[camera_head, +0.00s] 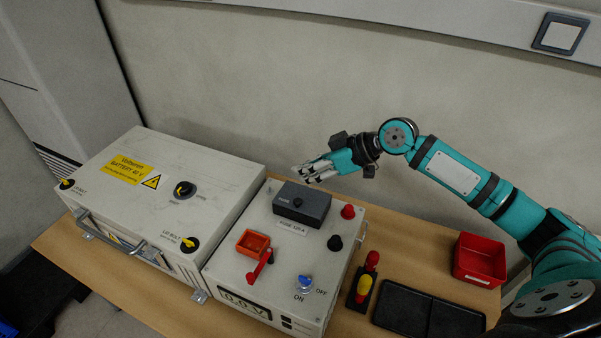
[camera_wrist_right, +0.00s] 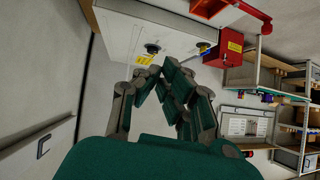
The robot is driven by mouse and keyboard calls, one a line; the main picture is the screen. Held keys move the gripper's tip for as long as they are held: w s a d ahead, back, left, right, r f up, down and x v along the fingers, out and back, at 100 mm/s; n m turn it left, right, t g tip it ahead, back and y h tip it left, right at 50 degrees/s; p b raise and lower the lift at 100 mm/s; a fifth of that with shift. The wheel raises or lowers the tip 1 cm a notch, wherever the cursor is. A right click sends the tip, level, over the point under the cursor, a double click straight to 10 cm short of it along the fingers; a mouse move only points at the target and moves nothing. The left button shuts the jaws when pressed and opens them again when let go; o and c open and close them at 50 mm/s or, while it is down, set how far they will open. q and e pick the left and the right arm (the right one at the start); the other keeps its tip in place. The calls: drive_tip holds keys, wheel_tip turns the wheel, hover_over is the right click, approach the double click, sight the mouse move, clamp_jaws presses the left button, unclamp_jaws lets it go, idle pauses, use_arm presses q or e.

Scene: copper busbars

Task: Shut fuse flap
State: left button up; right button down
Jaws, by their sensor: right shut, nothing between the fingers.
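The dark grey fuse flap (camera_head: 301,204) is on top of the white instrument box, above a "FUSE 125 A" label. It looks like a low block with a small dark knob; I cannot tell if it lies fully flat. The flap cannot be made out there. My left gripper is not in view.
On the box are an orange-framed part (camera_head: 252,243) with a red lever, a blue switch (camera_head: 305,283), and red (camera_head: 348,211) and black (camera_head: 335,242) terminals. A battery box (camera_head: 160,180) stands left. A red bin (camera_head: 480,259) and black tray (camera_head: 428,314) lie right.

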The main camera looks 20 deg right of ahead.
drive_tip(key=d+r+m+h+p, duration=0.1)
drive_tip(key=d+h+p, duration=0.1)
drive_tip(key=d, duration=0.3)
drive_tip(key=p, duration=0.3)
hover_over(299, 200)
drive_tip(key=shift+g+h, duration=0.4)
drive_tip(key=f, duration=0.5)
drive_tip(key=w+f, duration=0.1)
drive_tip(key=f, duration=0.1)
drive_tip(key=shift+d+f, duration=0.15)
drive_tip(key=shift+f, duration=0.05)
wheel_tip(299, 200, down, 3)
drive_tip(key=shift+s+r, duration=0.15)
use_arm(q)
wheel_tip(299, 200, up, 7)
use_arm(e)
drive_tip(key=shift+s+f, duration=0.1)
drive_tip(key=shift+f, duration=0.7)
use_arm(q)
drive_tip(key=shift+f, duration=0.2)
use_arm(e)
drive_tip(key=shift+f, duration=0.15)
